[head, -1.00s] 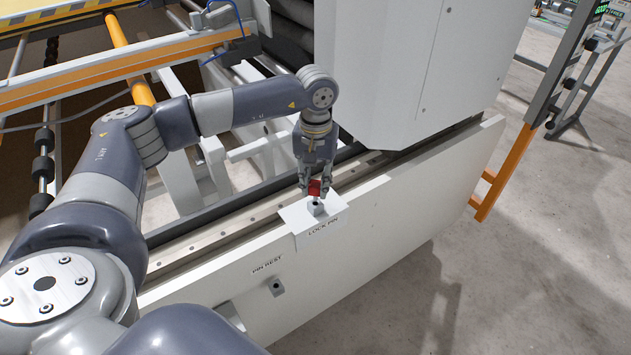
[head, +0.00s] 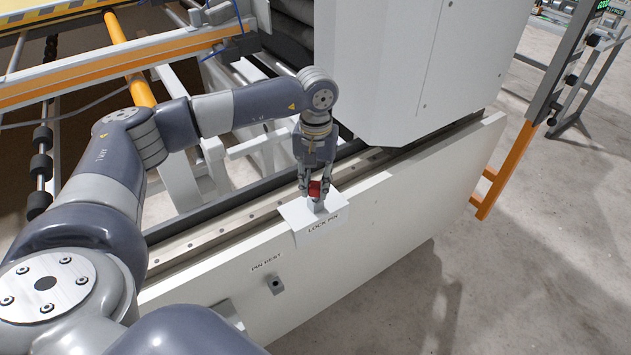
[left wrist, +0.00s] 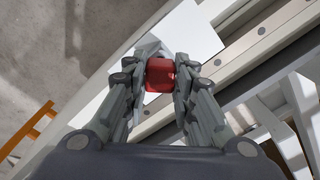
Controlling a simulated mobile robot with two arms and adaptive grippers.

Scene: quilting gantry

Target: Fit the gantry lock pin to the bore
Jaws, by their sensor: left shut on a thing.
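My left gripper (head: 315,190) is shut on the red head of the lock pin (head: 314,187), just above the white LOCK PIN bracket (head: 304,222). The red head also shows between the fingers in the left wrist view (left wrist: 160,75). A small grey block (head: 319,205) stands on the bracket directly below the red head. The pin's shank and the bore opening are hidden, so I cannot tell how deep the pin sits. My right gripper is not in view.
The PIN REST socket (head: 278,286) on the white side panel (head: 400,225) is empty. The large white machine housing (head: 395,70) stands close behind my gripper. An orange and grey post (head: 535,130) stands at the right. Bare floor (head: 540,260) lies right of the panel.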

